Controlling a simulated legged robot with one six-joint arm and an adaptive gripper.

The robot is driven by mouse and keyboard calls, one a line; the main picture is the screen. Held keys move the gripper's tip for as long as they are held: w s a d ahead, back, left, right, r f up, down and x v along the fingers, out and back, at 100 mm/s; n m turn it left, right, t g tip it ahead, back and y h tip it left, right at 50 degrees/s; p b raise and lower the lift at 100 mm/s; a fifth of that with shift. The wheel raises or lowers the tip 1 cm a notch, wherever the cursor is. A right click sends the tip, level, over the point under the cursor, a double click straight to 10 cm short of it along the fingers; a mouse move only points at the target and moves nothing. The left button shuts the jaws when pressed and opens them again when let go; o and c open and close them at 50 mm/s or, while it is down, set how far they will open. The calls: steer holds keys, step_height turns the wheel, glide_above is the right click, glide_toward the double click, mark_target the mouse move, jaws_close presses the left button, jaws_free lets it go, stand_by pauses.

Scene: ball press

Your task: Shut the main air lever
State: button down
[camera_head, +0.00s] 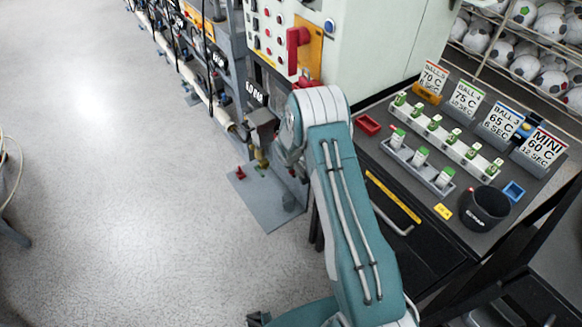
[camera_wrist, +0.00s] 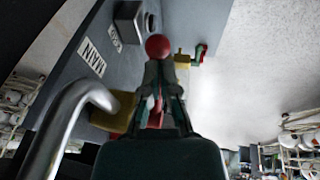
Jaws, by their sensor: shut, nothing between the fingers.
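In the wrist view, my gripper (camera_wrist: 158,68) is shut, with nothing held between its fingers. A red ball (camera_wrist: 158,47) shows just past the fingertips; I cannot tell whether they touch it. A yellow block (camera_wrist: 120,108) sits left of the fingers on the grey panel, near a white label reading MAIN (camera_wrist: 91,57). A red piece (camera_wrist: 150,104) shows behind the fingers beside this block. It may be the main air lever, but the fingers hide much of it, and I cannot tell its position. In the head view, my arm hides my gripper.
A curved metal pipe (camera_wrist: 65,115) is close at the left in the wrist view. In the head view, a red switch handle (camera_head: 297,48) is on the cabinet. A bench (camera_head: 400,205) stands right; open floor (camera_head: 110,200) lies left.

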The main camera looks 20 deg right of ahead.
steer(key=shift+w+d+f, duration=0.2)
steer(key=shift+d+f, duration=0.05)
steer(key=shift+f, duration=0.3)
steer(key=shift+a+f+t, duration=0.2)
steer(key=shift+f+t, duration=0.1)
steer(key=shift+f, duration=0.05)
steer(key=shift+w+a+f+t+y, duration=0.15)
steer(key=shift+a+f+t+y, duration=0.1)
steer(key=shift+t+y, duration=0.35)
steer(key=shift+w+d+t, duration=0.2)
steer(key=shift+w+t, duration=0.05)
steer(key=shift+t, duration=0.55)
steer(key=shift+w+f+t, duration=0.15)
steer(key=shift+f+t, duration=0.05)
steer(key=shift+t, duration=0.2)
steer(key=shift+w+a+f, duration=0.25)
steer(key=shift+w+f, duration=0.15)
steer(key=shift+w, duration=0.25)
